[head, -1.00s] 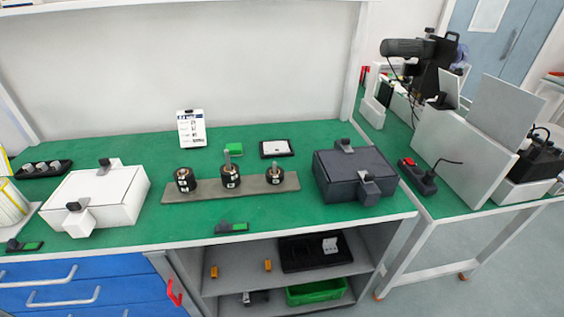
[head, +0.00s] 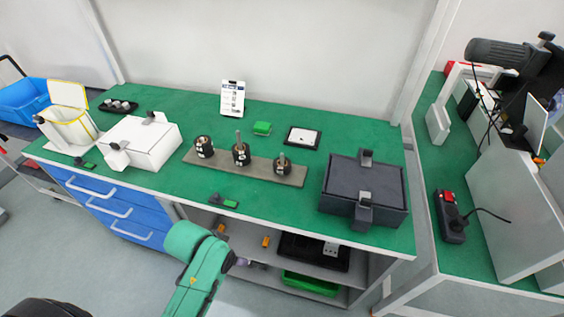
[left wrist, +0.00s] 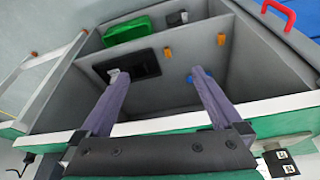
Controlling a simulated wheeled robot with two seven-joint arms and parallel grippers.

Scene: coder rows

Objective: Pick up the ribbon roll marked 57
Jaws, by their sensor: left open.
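Three black ribbon rolls stand in a row on a grey strip on the green bench: a left roll (head: 204,148), a middle roll (head: 241,155) and a right roll (head: 281,166). Each has small white labels, too small to read, so I cannot tell which is 57. My left gripper (left wrist: 157,75) is open and empty in the left wrist view, its two fingers in front of the open shelf below the bench top. In the head view my left arm is low, in front of the bench, and mostly hides the gripper. A black part with white labels shows at the lower right of the wrist view.
A white box (head: 139,143) stands left of the rolls and a dark box (head: 364,190) right of them. The bench's front edge and shelf (left wrist: 180,95) are close to my gripper.

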